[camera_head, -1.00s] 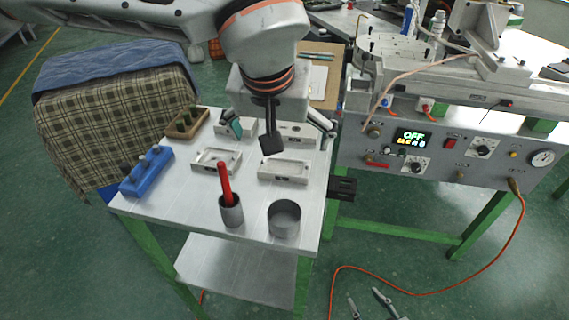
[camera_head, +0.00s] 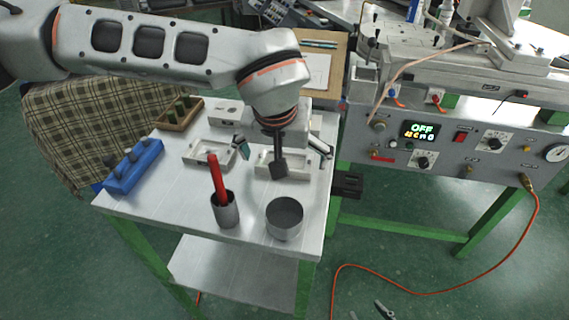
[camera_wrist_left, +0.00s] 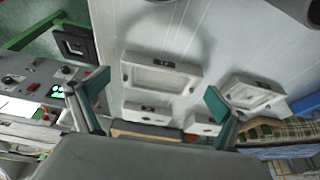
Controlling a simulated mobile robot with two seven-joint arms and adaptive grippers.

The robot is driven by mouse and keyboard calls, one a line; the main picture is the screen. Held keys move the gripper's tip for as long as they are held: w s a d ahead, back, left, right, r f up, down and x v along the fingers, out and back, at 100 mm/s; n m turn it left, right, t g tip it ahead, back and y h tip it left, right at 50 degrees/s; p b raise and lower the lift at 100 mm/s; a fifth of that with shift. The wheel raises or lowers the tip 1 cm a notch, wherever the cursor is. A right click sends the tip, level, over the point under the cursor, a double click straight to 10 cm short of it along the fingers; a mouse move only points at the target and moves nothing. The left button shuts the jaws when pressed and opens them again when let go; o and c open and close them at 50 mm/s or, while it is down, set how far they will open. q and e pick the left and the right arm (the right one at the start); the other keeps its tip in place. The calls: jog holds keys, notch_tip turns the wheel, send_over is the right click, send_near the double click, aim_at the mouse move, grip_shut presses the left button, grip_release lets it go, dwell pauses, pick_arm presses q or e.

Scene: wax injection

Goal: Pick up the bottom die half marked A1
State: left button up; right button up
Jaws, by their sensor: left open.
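Pale die halves lie on the table. A front-right one with a rectangular recess (camera_head: 268,171) shows in the wrist view as the middle block (camera_wrist_left: 160,77); its small dark label is not surely readable. A front-left recessed one (camera_head: 197,158) shows at the right of the wrist view (camera_wrist_left: 250,97). Further blocks stand behind, one at the back left (camera_head: 230,110). My left gripper (camera_head: 283,153) is open and empty, its teal-padded fingers spread above the front-right die half; the wrist view (camera_wrist_left: 157,97) shows them apart from it. My right gripper (camera_head: 369,312) shows only separated fingertips at the bottom edge.
A grey cup with a red-handled tool (camera_head: 226,212) and a round metal pot (camera_head: 285,220) stand at the table's front. A blue rack (camera_head: 135,168) is at left. The wax machine (camera_head: 450,140) stands right; a black fixture (camera_head: 347,186) adjoins the table edge.

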pick_arm(q)
jog(key=shift+r, duration=0.1)
jog(key=c, duration=1.4)
jog(key=shift+c, duration=0.2)
jog(key=shift+r, duration=0.15)
